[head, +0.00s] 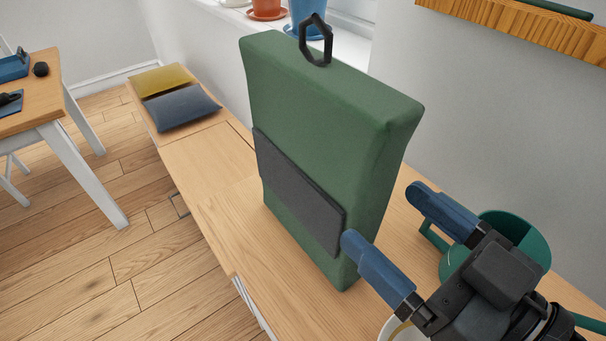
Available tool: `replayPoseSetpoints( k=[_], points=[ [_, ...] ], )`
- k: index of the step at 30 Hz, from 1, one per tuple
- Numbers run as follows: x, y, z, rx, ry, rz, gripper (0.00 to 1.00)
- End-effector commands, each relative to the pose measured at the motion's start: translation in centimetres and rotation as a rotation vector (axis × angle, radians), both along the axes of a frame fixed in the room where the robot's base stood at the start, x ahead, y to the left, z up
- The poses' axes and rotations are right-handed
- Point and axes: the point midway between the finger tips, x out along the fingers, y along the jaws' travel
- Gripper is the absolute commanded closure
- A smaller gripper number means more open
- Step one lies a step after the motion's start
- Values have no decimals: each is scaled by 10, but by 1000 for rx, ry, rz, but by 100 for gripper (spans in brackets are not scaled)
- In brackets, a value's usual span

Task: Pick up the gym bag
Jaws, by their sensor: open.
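The gym bag (315,115) is a tall green block-shaped bag standing upright on the wooden bench, with a dark grey front pocket (295,195) and a black loop handle (316,40) on top. My gripper (385,225) is at the lower right of the bag, open, with two blue fingers spread. One finger is in front of the bag's lower right edge, close to the pocket corner; whether it touches cannot be told. The other finger is to the right of the bag, near the wall side. Nothing is visible between the fingers except the bag's right edge.
The wooden bench (212,165) runs along the wall, with grey and yellow cushions (182,107) at its far end. A green watering can or pot (505,225) is behind my gripper. Flower pots (267,8) stand on the sill. A wooden rack (530,25) hangs at upper right. A table (40,90) stands left.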

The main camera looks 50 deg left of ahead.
Motion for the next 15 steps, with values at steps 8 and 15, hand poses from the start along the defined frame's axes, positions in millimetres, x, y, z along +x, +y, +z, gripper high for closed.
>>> replayPoseSetpoints(
  k=[8, 15],
  points=[
    [2, 24, 0, 0, 0, 2, 12],
    [5, 55, 1, 0, 1, 4, 12]
  ],
)
